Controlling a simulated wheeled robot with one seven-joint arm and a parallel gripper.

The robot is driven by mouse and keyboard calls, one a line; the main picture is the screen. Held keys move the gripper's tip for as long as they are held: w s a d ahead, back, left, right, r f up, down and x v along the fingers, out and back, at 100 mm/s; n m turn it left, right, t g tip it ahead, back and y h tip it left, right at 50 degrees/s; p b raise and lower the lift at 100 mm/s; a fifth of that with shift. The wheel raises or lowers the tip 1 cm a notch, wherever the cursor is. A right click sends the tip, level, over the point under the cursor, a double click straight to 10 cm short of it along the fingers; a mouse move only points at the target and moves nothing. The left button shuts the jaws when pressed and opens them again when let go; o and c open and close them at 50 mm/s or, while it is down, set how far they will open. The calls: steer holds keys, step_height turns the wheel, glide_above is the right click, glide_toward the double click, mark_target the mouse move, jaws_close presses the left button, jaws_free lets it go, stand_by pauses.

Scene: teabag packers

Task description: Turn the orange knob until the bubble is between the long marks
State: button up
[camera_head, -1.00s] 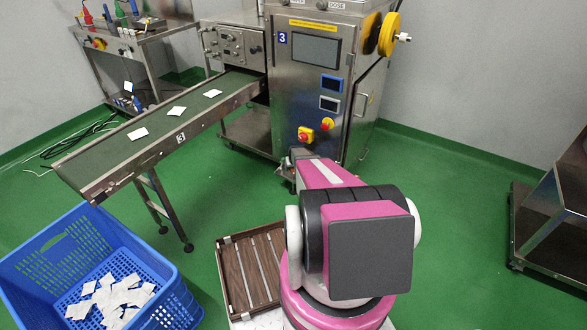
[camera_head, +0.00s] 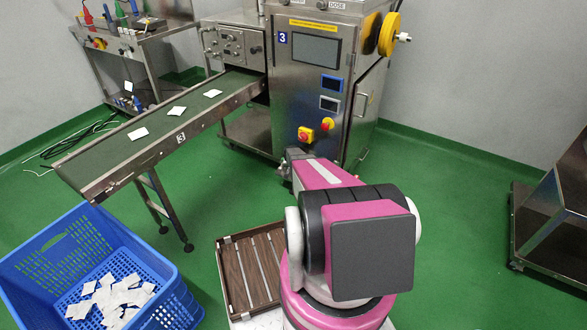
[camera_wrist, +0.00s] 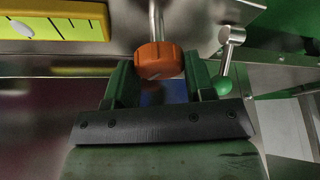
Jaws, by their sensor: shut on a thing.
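The orange knob (camera_wrist: 160,60) hangs at the lower end of a metal rod in the wrist view. My gripper (camera_wrist: 161,75) is shut on it, with one dark green finger at each side. A yellow level (camera_wrist: 75,22) with dark marks sits at the upper left of the wrist view. Its pale bubble (camera_wrist: 19,30) lies toward the left edge of the picture, left of several marks. The level's left end is cut off, so I cannot tell whether the bubble is between the long marks.
A metal lever with a green ball (camera_wrist: 222,86) hangs close to the right finger. The steel packing machine (camera_head: 308,95) stands ahead, with a conveyor (camera_head: 95,165) reaching left. A blue crate (camera_head: 150,262) holds teabags. Green floor is open at right.

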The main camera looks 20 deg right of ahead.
steer(key=shift+w+m+g+h, duration=0.1)
steer(key=shift+m+g+h, duration=0.25)
steer(key=shift+m, duration=0.75)
steer(key=shift+m+g+h, duration=0.25)
steer(key=shift+m+h, duration=0.1)
steer(key=shift+m, duration=0.75)
steer(key=o, duration=0.9)
steer(key=shift+a+r, duration=0.1)
steer(key=v, duration=1)
steer(key=shift+r, duration=0.3)
